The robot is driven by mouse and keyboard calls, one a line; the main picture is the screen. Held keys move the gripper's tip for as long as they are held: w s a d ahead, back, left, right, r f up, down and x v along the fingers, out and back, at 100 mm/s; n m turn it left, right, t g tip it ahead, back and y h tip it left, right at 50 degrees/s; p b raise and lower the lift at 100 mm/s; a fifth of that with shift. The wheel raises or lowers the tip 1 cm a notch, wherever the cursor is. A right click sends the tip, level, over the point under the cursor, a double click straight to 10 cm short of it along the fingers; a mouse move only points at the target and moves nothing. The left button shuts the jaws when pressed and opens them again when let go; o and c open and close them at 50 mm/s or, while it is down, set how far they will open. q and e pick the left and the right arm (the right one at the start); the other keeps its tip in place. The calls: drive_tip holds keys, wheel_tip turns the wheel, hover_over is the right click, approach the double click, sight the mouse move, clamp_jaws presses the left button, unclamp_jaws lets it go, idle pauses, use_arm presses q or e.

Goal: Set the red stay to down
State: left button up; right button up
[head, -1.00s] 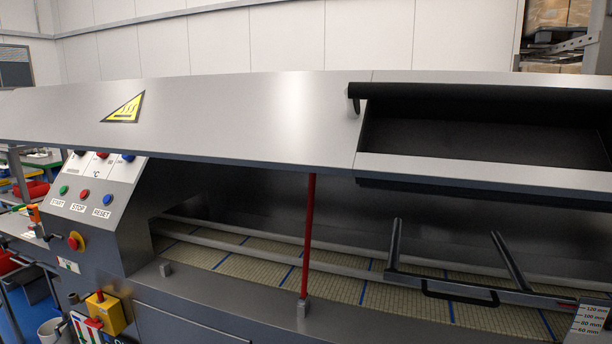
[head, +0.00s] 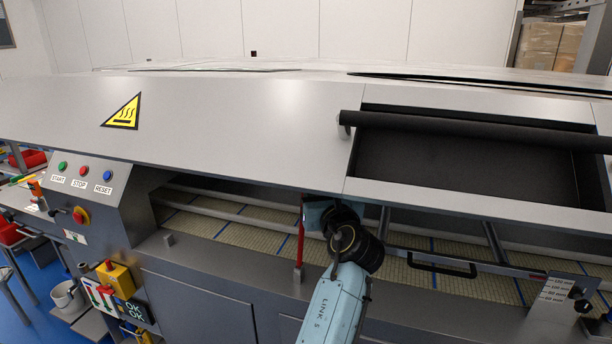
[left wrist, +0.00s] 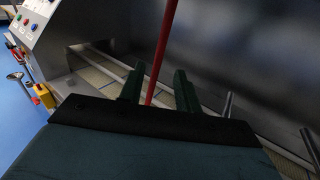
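The red stay (head: 299,250) is a thin red rod. It stands upright between a small block on the machine's front ledge and the raised steel hood (head: 240,130); the hood edge hides its top. In the left wrist view the stay (left wrist: 163,55) runs up between the two dark green fingers of my left gripper (left wrist: 159,88). The fingers are apart, with gaps visible beside the rod. In the head view my left arm reaches under the hood edge just right of the stay, and its fingers are hidden there. My right gripper is not in view.
The tiled conveyor bed (head: 240,232) lies under the hood. A dark bar frame with a handle (head: 440,266) is right of my arm. A control panel (head: 85,185) and yellow box (head: 115,278) are at left. A black-framed hood opening (head: 470,160) is overhead right.

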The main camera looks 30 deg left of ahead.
use_arm(q)
drive_tip(key=b+x, duration=0.5)
drive_tip(key=x, duration=0.5)
drive_tip(key=shift+w+a+b, duration=0.2)
drive_tip(key=shift+a+b, duration=0.05)
drive_tip(key=shift+b, duration=0.05)
clamp_jaws()
